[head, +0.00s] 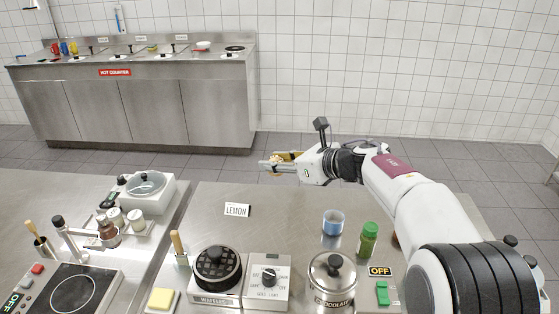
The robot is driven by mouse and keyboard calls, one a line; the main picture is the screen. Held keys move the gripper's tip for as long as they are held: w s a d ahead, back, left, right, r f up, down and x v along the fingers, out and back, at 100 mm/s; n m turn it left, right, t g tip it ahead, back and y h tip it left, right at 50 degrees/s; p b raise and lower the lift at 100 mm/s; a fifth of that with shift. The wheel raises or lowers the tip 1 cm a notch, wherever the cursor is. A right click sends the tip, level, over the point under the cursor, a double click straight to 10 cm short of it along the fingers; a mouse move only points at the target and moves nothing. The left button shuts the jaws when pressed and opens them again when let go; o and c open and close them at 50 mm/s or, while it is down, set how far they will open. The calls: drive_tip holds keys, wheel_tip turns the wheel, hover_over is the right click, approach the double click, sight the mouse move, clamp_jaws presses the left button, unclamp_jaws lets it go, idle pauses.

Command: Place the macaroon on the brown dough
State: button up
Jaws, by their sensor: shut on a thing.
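My gripper (272,164) is raised beyond the far edge of the steel counter, in the upper middle of the head view, pointing left. It is shut on a small golden-yellow thing, which I take to be the macaroon (283,157). The fingers partly cover it, and it is too small to make out its shape. I cannot make out the brown dough for sure. A sliver of something reddish-brown (395,240) shows beside my arm, mostly hidden by it.
The near counter (290,215) is clear around the LEMON card (237,210). A waffle maker (218,268), a chocolate pot (332,280), a blue cup (333,222) and a green bottle (367,240) stand along its front. A glass-lidded cooker (147,187) stands left.

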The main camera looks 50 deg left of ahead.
idle(0.3)
drive_tip(key=shift+w+d+f, duration=0.1)
drive_tip(key=shift+w+d, duration=0.3)
drive_tip(key=shift+d, duration=0.05)
drive_tip(key=w+d+f+m+t, duration=0.1)
drive_tip(key=w+d, duration=0.4)
drive_tip(key=d, duration=0.9)
drive_tip(key=w+d+f+m+t, duration=0.1)
drive_tip(key=w+d+m+t, duration=0.2)
drive_tip(key=d, duration=1.1)
drive_tip(key=w+d+f+m+t, duration=0.1)
drive_tip(key=w+d, duration=0.6)
drive_tip(key=d, duration=0.8)
drive_tip(key=shift+w+m+t+h, duration=0.3)
drive_tip(key=shift+w+m+t, duration=0.15)
drive_tip(key=shift+t, duration=0.45)
drive_tip(key=s+d+f+m+t, duration=0.1)
drive_tip(key=s+d+f, duration=0.1)
drive_tip(key=d, duration=0.7)
drive_tip(key=s+d+f+m+t+h, duration=0.1)
drive_tip(key=s+d+f, duration=0.1)
drive_tip(key=d+f, duration=0.3)
drive_tip(key=s+d+f+m+t, duration=0.1)
drive_tip(key=d+f, duration=0.3)
drive_tip(key=d, duration=1)
drive_tip(key=shift+s+h, duration=0.3)
drive_tip(key=shift+s, duration=0.4)
drive_tip(key=shift+s+d+f, duration=0.3)
drive_tip(key=shift+s+d, duration=0.05)
drive_tip(key=shift+d, duration=0.1)
